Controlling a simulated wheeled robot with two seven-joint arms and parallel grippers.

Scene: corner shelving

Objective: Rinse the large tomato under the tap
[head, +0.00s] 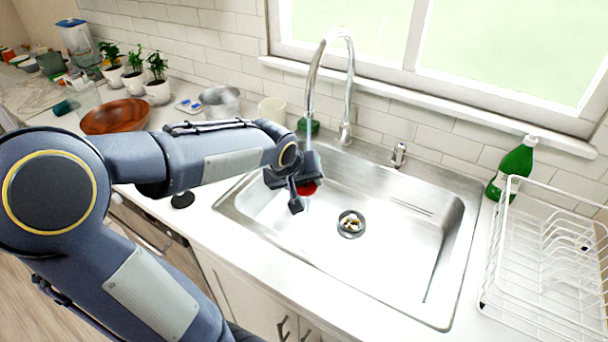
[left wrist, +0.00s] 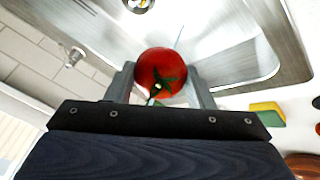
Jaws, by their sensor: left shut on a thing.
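The large red tomato (left wrist: 159,70), with a green stem, is held between the two fingers of my left gripper (left wrist: 162,84) in the left wrist view. In the head view my left gripper (head: 299,190) is over the left part of the steel sink (head: 395,268), and only a red patch of the tomato (head: 309,188) shows behind its fingers. The tall curved tap (head: 349,75) has its spout above the gripper. A thin pale line like running water falls from the spout to the tomato. My right gripper is out of view.
A white dish rack (head: 545,262) and a green bottle (head: 515,168) stand right of the sink. A strainer (head: 351,224) sits in the drain. A wooden bowl (head: 115,116), potted plants (head: 157,78) and a metal pot (head: 220,103) stand left. The right part of the basin is clear.

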